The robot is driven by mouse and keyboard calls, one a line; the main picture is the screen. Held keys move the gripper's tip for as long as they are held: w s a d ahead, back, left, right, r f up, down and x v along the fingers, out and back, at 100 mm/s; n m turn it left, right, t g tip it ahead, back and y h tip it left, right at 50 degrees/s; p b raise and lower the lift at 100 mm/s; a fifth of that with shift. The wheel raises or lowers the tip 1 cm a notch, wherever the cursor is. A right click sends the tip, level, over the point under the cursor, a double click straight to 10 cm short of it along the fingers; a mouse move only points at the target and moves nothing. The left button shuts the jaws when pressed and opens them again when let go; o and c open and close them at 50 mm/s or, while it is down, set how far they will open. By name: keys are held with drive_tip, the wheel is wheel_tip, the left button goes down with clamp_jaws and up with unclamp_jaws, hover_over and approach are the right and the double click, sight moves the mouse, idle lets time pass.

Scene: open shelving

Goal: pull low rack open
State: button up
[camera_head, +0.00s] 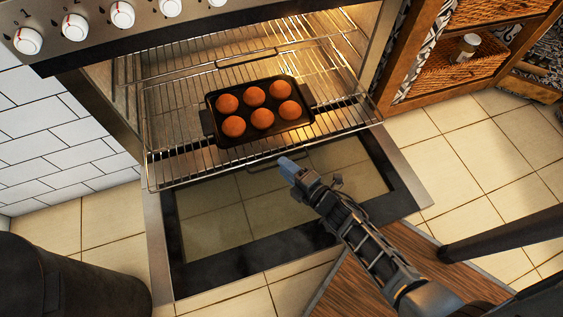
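The oven stands open with its glass door (215,222) folded down flat. A wire rack (165,160) sticks out of the oven over the door and carries a dark muffin tray (236,143) with several orange-brown muffins (254,97). More wire rack (190,62) shows farther back inside the oven; I cannot tell clearly how the rack levels are separated. My gripper (288,167) is over the door, just in front of the rack's front edge, right of its middle. Its blue-grey fingertips point toward the rack. Contact with the rack and the finger gap are unclear.
Control knobs (122,14) line the oven's top front. An open wooden shelf unit with baskets (455,68) stands at the right. A dark bin-like object (75,280) is at the lower left. Tiled floor (475,150) is clear right of the door.

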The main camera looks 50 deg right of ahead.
drive_tip(key=shift+p+v, duration=0.3)
drive_tip(key=shift+v, duration=2.25)
drive_tip(key=s+a+r+m+y, duration=0.1)
drive_tip(key=s+a+r+m, duration=0.35)
drive_tip(key=r, duration=0.65)
drive_tip(key=s+a+r+m+y, duration=0.1)
drive_tip(key=s+a+r+m, duration=0.1)
drive_tip(key=s+r+m, duration=0.65)
drive_tip(key=s+a+r+m+y, duration=0.1)
drive_tip(key=s+a+r+m, duration=0.2)
drive_tip(key=r, duration=1)
wheel_tip(320, 180, up, 19)
drive_tip(key=n+p, duration=0.1)
drive_tip(key=p, duration=1.8)
drive_tip(key=shift+s+r+g+p, duration=0.25)
drive_tip(key=shift+s+g+p, duration=0.05)
drive_tip(key=shift+s+g, duration=0.1)
drive_tip(key=shift+f, duration=0.1)
